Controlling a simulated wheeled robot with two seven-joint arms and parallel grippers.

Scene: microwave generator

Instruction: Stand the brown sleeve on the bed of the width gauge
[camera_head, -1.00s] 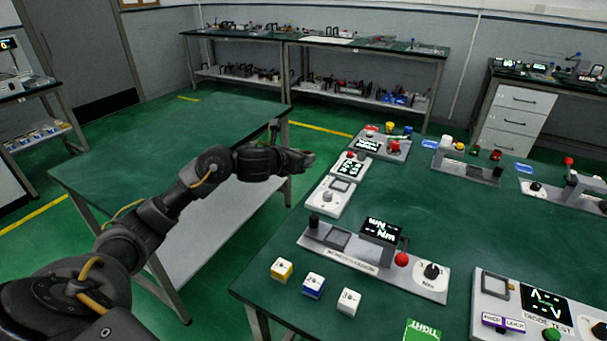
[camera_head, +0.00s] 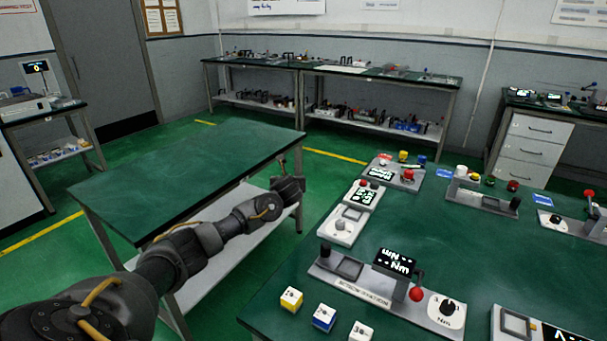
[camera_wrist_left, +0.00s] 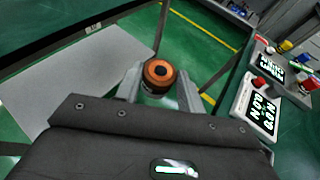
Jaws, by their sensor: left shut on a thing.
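My left gripper (camera_wrist_left: 160,85) is shut on the brown sleeve (camera_wrist_left: 159,80), whose copper-brown ring end with a dark centre faces the left wrist camera. In the head view my left gripper (camera_head: 290,188) hangs in the aisle between two green tables; the sleeve is too small and dark to make out there. Several grey instruments stand on the right table. I cannot tell for certain which is the width gauge; a grey unit with a low flat base (camera_head: 484,198) is at the back. My right gripper is out of view.
The right green table (camera_head: 440,240) also holds a grey instrument with a red knob (camera_head: 416,294) and several small cubes, including a blue-sided one (camera_head: 324,317), near its front edge. The left green table (camera_head: 190,175) is bare. A wall bench (camera_head: 330,70) stands behind.

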